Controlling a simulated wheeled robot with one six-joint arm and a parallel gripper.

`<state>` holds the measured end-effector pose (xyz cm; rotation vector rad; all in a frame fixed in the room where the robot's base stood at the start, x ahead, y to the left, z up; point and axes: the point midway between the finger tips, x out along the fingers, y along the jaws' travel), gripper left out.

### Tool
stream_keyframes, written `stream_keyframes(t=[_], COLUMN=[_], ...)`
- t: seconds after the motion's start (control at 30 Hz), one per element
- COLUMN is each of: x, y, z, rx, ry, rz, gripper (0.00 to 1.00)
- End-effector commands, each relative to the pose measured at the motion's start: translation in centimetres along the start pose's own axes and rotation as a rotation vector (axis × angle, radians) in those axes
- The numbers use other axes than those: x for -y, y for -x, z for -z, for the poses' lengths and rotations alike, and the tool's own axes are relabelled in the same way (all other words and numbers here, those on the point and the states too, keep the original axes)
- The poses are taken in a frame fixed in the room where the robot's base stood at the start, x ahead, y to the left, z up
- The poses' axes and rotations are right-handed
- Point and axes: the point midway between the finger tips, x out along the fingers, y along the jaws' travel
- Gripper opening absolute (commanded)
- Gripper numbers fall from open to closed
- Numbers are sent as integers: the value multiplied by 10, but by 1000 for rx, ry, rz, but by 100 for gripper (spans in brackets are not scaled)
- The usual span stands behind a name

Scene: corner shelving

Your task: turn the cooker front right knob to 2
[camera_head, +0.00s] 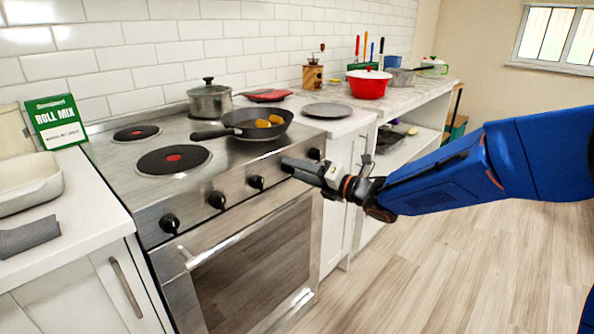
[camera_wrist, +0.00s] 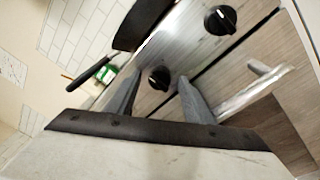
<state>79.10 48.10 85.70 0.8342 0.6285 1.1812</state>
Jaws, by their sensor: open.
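The steel cooker (camera_head: 240,158) has a row of black knobs along its front panel, including one at the left (camera_head: 169,223), a middle one (camera_head: 256,182) and the rightmost one (camera_head: 314,154). My gripper (camera_head: 298,168) is at the right part of the panel and partly hides it. In the wrist view, my gripper (camera_wrist: 158,92) is open, with a black knob (camera_wrist: 158,78) showing between its two grey fingers. Another knob (camera_wrist: 220,18) shows to the upper right. I cannot tell whether the fingers touch the nearer knob. No dial numbers are readable.
A black pan (camera_head: 250,123) with yellow food and a steel pot (camera_head: 210,101) stand on the cooktop. The oven handle (camera_head: 230,243) juts out below the knobs. A green roll mix box (camera_head: 55,121) stands on the left counter. The floor in front is clear.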

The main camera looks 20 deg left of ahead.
Motion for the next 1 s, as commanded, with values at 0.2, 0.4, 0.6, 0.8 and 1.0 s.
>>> stream_keyframes(t=[0.2, 0.4, 0.6, 0.8, 1.0], x=[0, 0, 0, 1, 1], y=[-2, -2, -2, -2, -2], z=[0, 0, 0, 0, 1], rx=[0, 0, 0, 2, 8], ry=[0, 0, -2, -33, -133], rz=[0, 0, 0, -3, -12], gripper=[47, 21, 7, 7, 7])
